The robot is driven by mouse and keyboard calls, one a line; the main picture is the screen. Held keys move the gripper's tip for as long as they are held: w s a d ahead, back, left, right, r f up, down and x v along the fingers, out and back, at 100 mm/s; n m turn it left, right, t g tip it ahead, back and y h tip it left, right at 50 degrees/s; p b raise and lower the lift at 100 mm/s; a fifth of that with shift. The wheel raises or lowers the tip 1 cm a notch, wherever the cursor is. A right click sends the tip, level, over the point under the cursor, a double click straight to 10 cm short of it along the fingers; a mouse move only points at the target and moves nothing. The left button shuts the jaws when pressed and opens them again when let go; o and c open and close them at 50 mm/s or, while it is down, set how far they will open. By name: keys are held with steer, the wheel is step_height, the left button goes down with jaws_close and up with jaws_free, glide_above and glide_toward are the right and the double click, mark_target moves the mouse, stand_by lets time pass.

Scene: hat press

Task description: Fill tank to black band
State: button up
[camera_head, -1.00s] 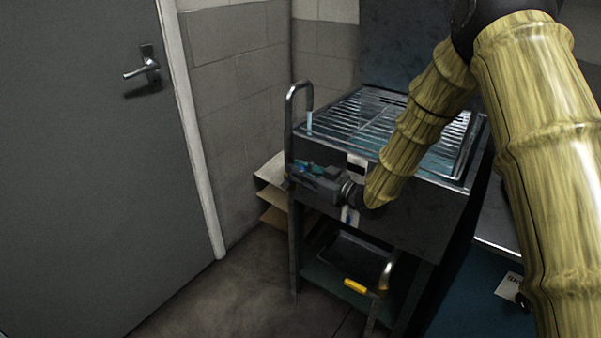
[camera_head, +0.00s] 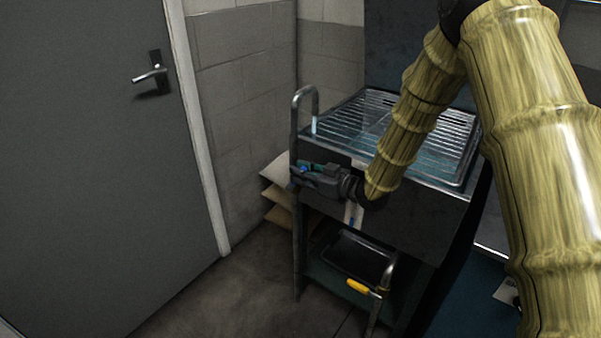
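The tank (camera_head: 428,212) is a dark box with a wire rack (camera_head: 375,125) across its top. A bent metal spout (camera_head: 304,92) rises at its left corner, and a pale blue stream (camera_head: 314,125) shows below the spout's mouth. A narrow whitish gauge strip (camera_head: 357,164) runs down the tank's front, with blue in its lower part (camera_head: 352,218). My arm partly covers the strip, and I cannot make out the black band. My gripper (camera_head: 298,174) is at the left front corner, below the spout, beside a small blue part (camera_head: 304,168). Its finger gap is unclear.
A lower shelf holds a dark tray (camera_head: 362,256). A yellow-handled lever (camera_head: 359,287) and a metal pipe (camera_head: 384,280) stand at the front. Stacked pale sacks (camera_head: 280,170) lie behind the tank's left side. A grey door (camera_head: 90,180) is at left; the floor before it is clear.

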steer(key=shift+o, duration=1)
steer(key=shift+d, duration=0.1)
steer(key=v, duration=1.2)
